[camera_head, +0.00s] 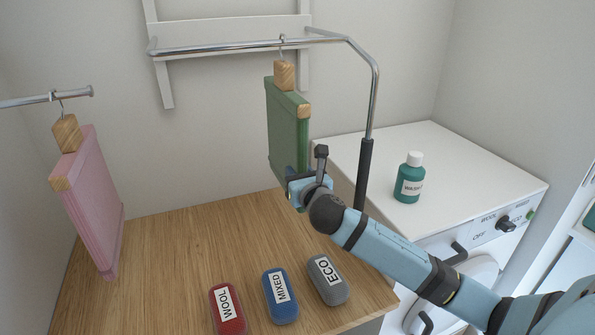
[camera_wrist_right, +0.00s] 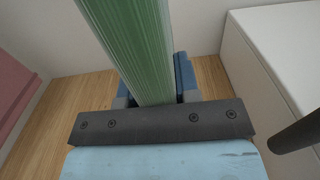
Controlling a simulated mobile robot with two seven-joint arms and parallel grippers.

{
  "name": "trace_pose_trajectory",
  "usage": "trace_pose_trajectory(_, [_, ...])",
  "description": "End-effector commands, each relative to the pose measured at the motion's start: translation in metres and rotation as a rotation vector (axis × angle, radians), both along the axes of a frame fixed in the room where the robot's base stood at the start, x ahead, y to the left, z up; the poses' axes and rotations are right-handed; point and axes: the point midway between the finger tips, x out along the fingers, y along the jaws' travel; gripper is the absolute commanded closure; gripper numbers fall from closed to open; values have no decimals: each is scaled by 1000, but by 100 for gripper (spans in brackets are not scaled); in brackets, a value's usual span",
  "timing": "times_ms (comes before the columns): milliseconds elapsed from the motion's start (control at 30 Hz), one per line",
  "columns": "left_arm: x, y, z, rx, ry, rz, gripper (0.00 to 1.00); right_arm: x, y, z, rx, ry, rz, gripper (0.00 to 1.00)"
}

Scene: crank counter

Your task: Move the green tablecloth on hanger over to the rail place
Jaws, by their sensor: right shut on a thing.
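The green tablecloth on its wooden hanger (camera_head: 285,125) is upright in the head view, with its hook at the metal rail (camera_head: 225,48) that runs along the back wall. I cannot tell whether the hook bears on the rail or only touches it. My right gripper (camera_head: 298,180) is shut on the lower part of the cloth. In the right wrist view the green cloth (camera_wrist_right: 135,45) runs up from between the blue fingers. My left gripper is not in view.
A pink cloth (camera_head: 92,200) hangs from a short rail (camera_head: 45,99) at the left. Red WOOL (camera_head: 228,310), blue MIXED (camera_head: 280,297) and grey ECO (camera_head: 328,280) cases lie on the wooden counter (camera_head: 175,250). A green bottle (camera_head: 409,180) stands on the white washing machine (camera_head: 470,170).

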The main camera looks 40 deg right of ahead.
Motion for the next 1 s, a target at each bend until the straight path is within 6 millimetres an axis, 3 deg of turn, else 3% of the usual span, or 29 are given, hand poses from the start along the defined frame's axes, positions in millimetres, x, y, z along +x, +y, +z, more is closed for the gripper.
trace_pose_trajectory(267, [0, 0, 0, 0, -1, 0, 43, 0, 0, 0, 0, -2, 0, 100])
trace_pose_trajectory(300, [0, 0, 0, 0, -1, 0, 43, 0, 0, 0, 0, -2, 0, 64])
trace_pose_trajectory(400, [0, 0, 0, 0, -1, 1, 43, 0, 0, 0, 0, -2, 0, 41])
trace_pose_trajectory(767, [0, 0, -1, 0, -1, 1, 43, -5, 1, -2, 0, 1, 1, 41])
trace_pose_trajectory(1000, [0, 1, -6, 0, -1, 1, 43, -46, 11, -3, -2, 1, 3, 41])
